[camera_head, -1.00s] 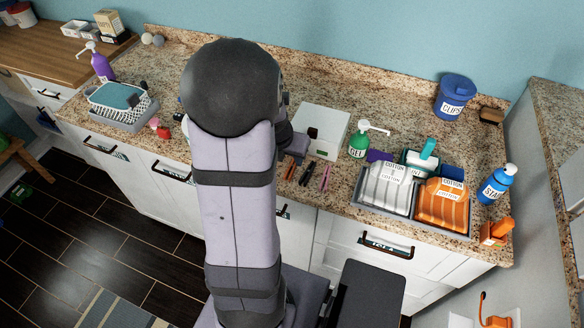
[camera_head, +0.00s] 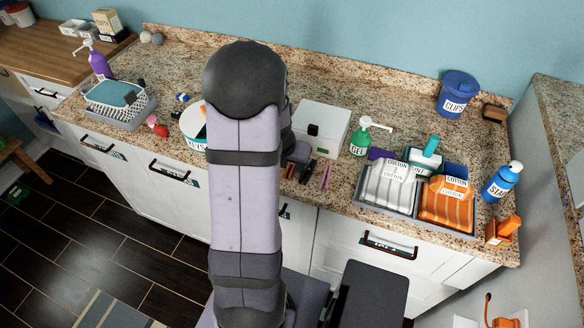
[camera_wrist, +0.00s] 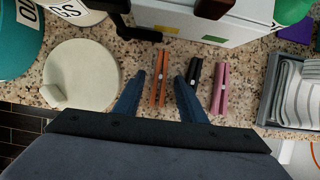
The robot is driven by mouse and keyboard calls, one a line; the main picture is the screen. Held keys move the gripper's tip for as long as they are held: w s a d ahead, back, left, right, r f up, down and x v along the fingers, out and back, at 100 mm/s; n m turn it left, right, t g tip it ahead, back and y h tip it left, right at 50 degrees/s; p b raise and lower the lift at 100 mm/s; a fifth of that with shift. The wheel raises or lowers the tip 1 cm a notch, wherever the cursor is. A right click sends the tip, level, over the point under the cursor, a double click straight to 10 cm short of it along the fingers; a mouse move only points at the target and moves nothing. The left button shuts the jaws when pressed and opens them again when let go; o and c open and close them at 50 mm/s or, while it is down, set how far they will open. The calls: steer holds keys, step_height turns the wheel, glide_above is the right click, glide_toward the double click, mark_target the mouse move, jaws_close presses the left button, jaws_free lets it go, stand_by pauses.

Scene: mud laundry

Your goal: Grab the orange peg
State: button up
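The orange peg (camera_wrist: 160,84) lies on the speckled counter in the wrist view, between the two blue fingers of my gripper (camera_wrist: 160,76). The fingers are apart, one on each side of it, with visible gaps. I cannot tell how high they are above the counter. In the head view the orange peg (camera_head: 290,170) shows just right of my arm, which hides most of the gripper. A black peg (camera_wrist: 193,73) lies right of the orange one, close to the right fingertip. A pink peg (camera_wrist: 220,90) lies further right.
A white box (camera_wrist: 205,22) stands just behind the pegs. A round cream disc (camera_wrist: 82,75) lies to the left. A grey tray (camera_wrist: 268,90) with striped cloth is at the right. A green pump bottle (camera_head: 361,140) stands near the box.

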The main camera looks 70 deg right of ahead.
mark_target(290, 168)
jaws_close()
step_height(290, 168, up, 10)
steer(key=p, duration=0.4)
stand_by(0.4)
